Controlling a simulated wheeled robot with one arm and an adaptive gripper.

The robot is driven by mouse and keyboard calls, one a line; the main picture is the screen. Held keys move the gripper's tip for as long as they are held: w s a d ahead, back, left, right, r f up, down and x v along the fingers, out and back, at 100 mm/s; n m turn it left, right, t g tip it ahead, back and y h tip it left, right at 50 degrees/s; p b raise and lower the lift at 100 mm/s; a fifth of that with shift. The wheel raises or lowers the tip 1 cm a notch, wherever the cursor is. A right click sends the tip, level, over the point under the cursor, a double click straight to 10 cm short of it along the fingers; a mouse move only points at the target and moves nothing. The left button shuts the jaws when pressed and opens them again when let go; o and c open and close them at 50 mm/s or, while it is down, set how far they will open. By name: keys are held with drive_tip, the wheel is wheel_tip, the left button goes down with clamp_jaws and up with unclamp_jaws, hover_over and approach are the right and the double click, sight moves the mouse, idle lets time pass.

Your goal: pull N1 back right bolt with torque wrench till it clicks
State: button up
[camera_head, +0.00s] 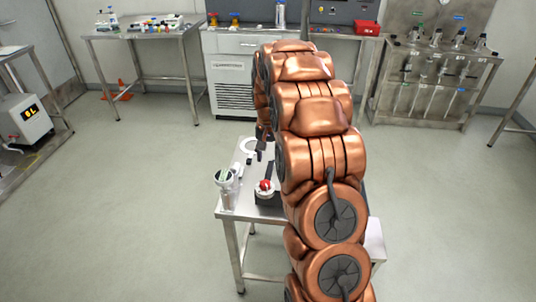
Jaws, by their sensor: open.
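My gripper (261,149) is a small dark shape at the far end of my copper arm, above the back of the steel table (232,212). It is open, but largely hidden behind the arm. On the table, a dark block with a white round part and red top (265,187) stands near the front. A clear vessel with a metal flange (225,184) stands at the left edge. A white ring-shaped piece (249,146) lies near the gripper. I cannot make out which part is N1, its back right bolt or the torque wrench; my arm hides the table's right side.
A bench with lab items (150,33) stands at the back left. A white cabinet (233,88) and a red box (367,28) are at the back. A steel rack with hanging tools (428,88) is at the right. Open floor surrounds the table.

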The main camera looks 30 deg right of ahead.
sight(268, 172)
drive_tip(key=shift+w+d+f+b, duration=0.1)
drive_tip(key=shift+f+b, duration=0.95)
drive_tip(key=shift+f, duration=3.55)
clamp_jaws()
drive_tip(key=shift+r, duration=0.1)
drive_tip(key=shift+r, duration=3.45)
